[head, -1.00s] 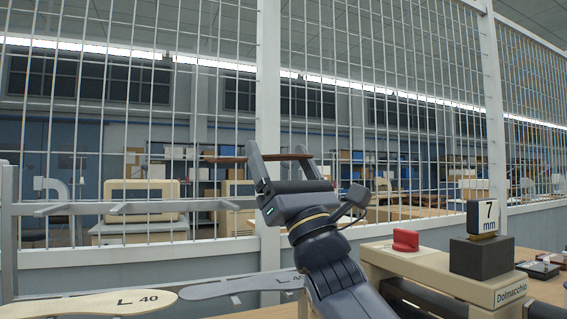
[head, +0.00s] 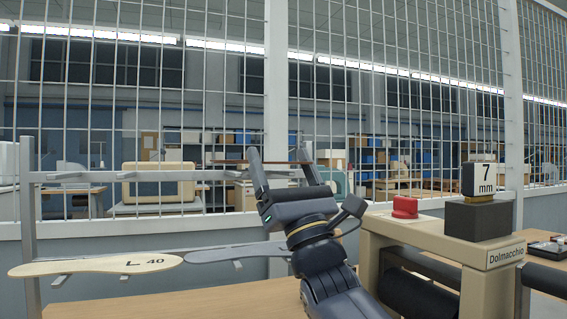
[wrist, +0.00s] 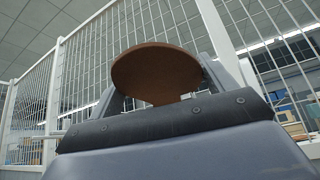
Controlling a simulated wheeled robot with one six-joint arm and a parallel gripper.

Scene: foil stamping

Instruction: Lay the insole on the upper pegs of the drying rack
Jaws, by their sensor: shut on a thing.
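My gripper (head: 280,165) is raised in the middle of the head view, shut on a thin brown insole (head: 262,162) seen nearly edge-on. In the wrist view the insole (wrist: 157,72) is a brown rounded shape between the fingers; its far part is hidden. The drying rack (head: 30,205) stands at the left, with a grey upright and an upper bar with pegs (head: 72,179). The upper pegs left of my gripper are bare. The insole is a little above the upper pegs' height in the picture; I cannot tell the gap in depth.
On the lower pegs lie a pale insole marked L 40 (head: 95,265) and a grey insole (head: 225,252). A beige press (head: 470,245) with a red knob (head: 404,206) and a 7 mm block (head: 482,180) stands at the right. A wire mesh fence (head: 215,110) rises behind.

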